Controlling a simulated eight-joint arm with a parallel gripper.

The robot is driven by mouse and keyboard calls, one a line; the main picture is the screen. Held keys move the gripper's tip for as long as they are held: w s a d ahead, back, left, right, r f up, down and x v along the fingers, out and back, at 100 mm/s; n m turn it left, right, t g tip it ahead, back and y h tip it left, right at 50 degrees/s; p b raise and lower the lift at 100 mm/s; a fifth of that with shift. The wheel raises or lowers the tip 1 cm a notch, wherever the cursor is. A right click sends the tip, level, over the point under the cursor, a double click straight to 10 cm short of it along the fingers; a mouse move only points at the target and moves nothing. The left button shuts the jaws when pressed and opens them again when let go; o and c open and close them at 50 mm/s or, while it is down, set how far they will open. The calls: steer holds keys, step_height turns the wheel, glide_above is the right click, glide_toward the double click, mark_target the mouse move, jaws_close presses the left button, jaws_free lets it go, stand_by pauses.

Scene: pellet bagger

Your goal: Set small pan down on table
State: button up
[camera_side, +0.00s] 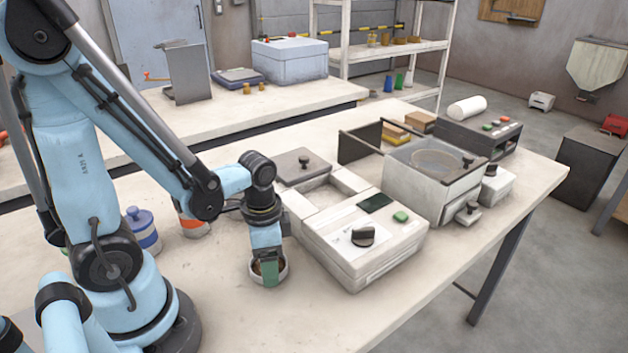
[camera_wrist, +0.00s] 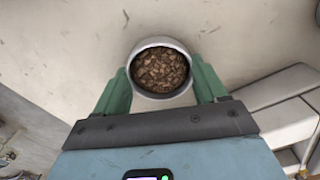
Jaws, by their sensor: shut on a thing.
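The small pan (camera_side: 284,271) is a round, pale grey cup at my gripper's tip, left of the white box-shaped device. In the wrist view the pan (camera_wrist: 160,94) is filled with brown pellets (camera_wrist: 160,71). My gripper (camera_side: 268,271) points down, its green fingers on opposite sides of the pan, shut on it. The pan looks upright and at or just above the table (camera_side: 225,300); I cannot tell whether its base touches. The fingers hide part of its wall in the side view.
The white device (camera_side: 355,240) with a black knob and green button stands close to the right of the pan. A blue-and-white jar (camera_side: 142,230) and an orange-and-grey container (camera_side: 193,226) stand behind left. The table in front of the pan is bare.

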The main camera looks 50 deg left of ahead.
steer(key=shift+f, duration=0.2)
steer(key=o, duration=1)
steer(key=shift+r, duration=0.15)
steer(key=shift+r, duration=5.95)
steer(key=w+n+t, duration=0.1)
steer(key=w+t, duration=0.1)
steer(key=w+d+r+n+t, duration=0.1)
steer(key=w+n+t, duration=0.1)
steer(key=w+d+n+t, duration=0.1)
steer(key=w+t, duration=0.1)
steer(key=t, duration=0.1)
steer(key=shift+r+n, duration=0.2)
steer(key=shift+n, duration=0.1)
